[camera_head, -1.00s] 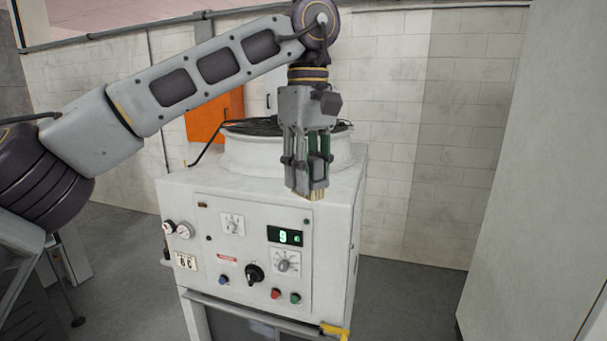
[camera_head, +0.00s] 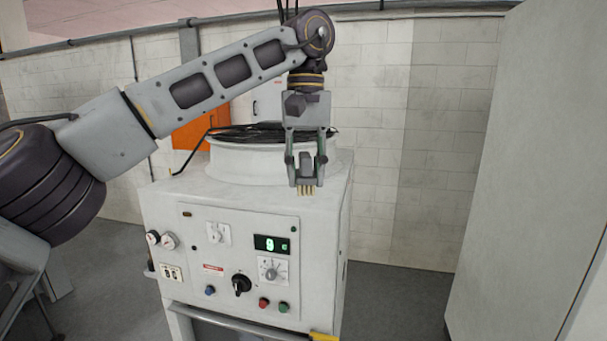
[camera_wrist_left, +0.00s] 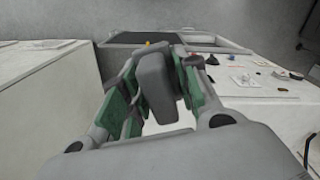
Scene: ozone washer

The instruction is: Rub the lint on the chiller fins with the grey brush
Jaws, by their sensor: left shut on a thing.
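My left gripper (camera_head: 305,165) is shut on the grey brush (camera_head: 306,189), whose pale bristles point down. It hangs over the front right part of the chiller's top in the head view. The brush's grey body also shows between the green-padded fingers in the left wrist view (camera_wrist_left: 155,85). The white chiller (camera_head: 165,208) has a control panel on its front. A dark recessed area (camera_head: 215,331) under the front rail may hold the fins; it is mostly cut off by the frame. I cannot make out lint. My right gripper is not in view.
A rail (camera_head: 235,318) crosses the chiller's front, with a yellow piece (camera_head: 323,337) at its right end. A round collar (camera_head: 250,162) with black cable stands on top. A tall pale cabinet (camera_head: 530,160) is at right; open floor (camera_head: 395,300) lies between.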

